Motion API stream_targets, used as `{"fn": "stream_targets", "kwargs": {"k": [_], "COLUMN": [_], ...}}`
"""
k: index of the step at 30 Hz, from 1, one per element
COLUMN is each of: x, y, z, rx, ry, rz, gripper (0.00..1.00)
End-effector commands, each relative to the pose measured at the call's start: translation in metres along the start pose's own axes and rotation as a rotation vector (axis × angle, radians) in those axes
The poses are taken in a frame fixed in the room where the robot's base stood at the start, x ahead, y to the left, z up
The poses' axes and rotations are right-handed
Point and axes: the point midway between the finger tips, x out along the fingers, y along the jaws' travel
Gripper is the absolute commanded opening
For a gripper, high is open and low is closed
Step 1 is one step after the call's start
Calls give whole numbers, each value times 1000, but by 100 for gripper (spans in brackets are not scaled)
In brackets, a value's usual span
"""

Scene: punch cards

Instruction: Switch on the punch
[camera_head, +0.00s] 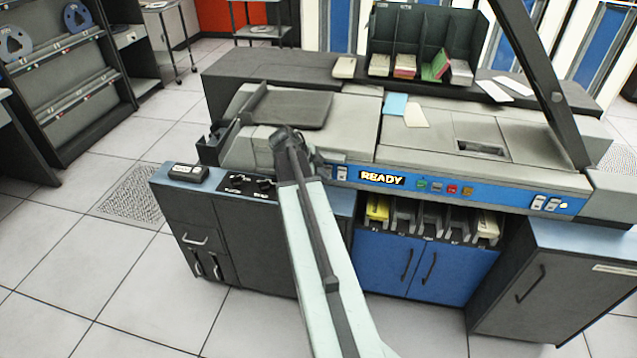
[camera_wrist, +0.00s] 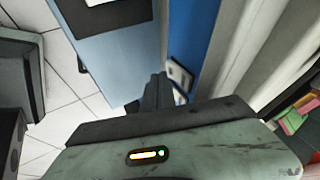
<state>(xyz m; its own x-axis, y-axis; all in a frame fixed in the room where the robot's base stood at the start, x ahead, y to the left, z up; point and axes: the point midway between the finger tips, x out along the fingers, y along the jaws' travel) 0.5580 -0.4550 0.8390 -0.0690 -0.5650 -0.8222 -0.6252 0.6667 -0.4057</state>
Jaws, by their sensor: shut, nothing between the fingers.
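The punch is the long grey machine (camera_head: 350,128) with a blue front panel (camera_head: 500,192). Its display (camera_head: 382,178) reads READY in lit letters. A pale switch plate (camera_head: 342,172) is at the left of the panel, just right of my gripper (camera_head: 316,160). In the wrist view, the switch plate (camera_wrist: 180,76) is on the blue face beside my gripper's dark fingertips (camera_wrist: 157,92). My gripper is shut and empty. The fingertips partly hide the plate, and I cannot tell whether they touch it. More switches (camera_head: 546,203) are at the panel's right end.
Coloured buttons (camera_head: 437,187) sit right of the display. A small black device (camera_head: 187,172) and dark knobs (camera_head: 248,184) are on the left ledge. Card bins (camera_head: 430,215) are below the panel. The tiled floor (camera_head: 100,250) at left is clear.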

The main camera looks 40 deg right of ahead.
Motion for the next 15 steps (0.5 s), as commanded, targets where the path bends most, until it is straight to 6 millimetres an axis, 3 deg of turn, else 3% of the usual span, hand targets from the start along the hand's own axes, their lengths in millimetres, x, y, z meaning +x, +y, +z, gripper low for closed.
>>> {"fn": "stream_targets", "kwargs": {"k": [15], "x": [7], "y": [-6], "z": [1], "rx": [7], "ry": [4], "rz": [-16], "gripper": [0]}}
